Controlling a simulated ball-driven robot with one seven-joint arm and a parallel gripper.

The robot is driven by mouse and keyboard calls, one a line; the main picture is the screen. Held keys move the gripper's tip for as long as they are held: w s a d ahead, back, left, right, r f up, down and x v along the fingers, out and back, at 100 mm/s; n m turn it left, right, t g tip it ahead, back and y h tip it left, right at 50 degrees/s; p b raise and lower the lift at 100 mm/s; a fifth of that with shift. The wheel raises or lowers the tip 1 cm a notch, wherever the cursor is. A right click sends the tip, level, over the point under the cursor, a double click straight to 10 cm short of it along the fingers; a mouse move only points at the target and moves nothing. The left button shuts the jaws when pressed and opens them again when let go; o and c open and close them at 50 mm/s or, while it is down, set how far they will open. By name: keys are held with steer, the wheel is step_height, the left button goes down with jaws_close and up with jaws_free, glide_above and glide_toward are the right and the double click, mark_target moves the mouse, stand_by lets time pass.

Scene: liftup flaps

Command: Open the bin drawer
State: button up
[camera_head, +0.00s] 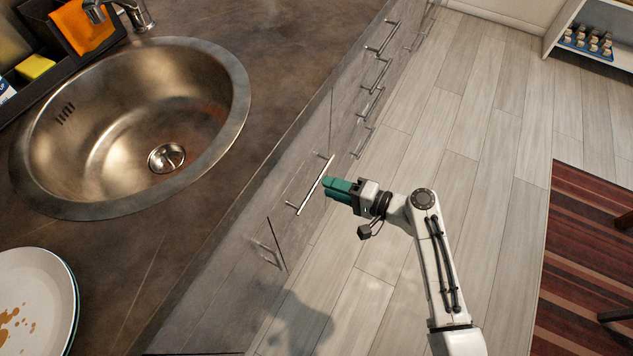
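A row of grey cabinet fronts with bar handles runs below the dark countertop. The front below the sink, which I take to be the bin drawer (290,181), looks closed. Its long metal handle (316,186) stands out from the face. My gripper (327,189), with teal fingers, is just right of this handle at about its middle. The fingertips are close to the bar; I cannot tell whether they touch it. The fingers appear close together, but their gap is hidden from this angle.
A round metal sink (135,125) is set in the countertop (265,120). A stained plate (35,300) lies at the lower left. More handles (375,77) line the fronts farther back. The wooden floor is clear up to a striped rug (590,260) at the right.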

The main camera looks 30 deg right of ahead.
mark_target(317, 182)
steer(key=shift+x, duration=2.5)
steer(key=shift+c, duration=0.4)
jaws_close()
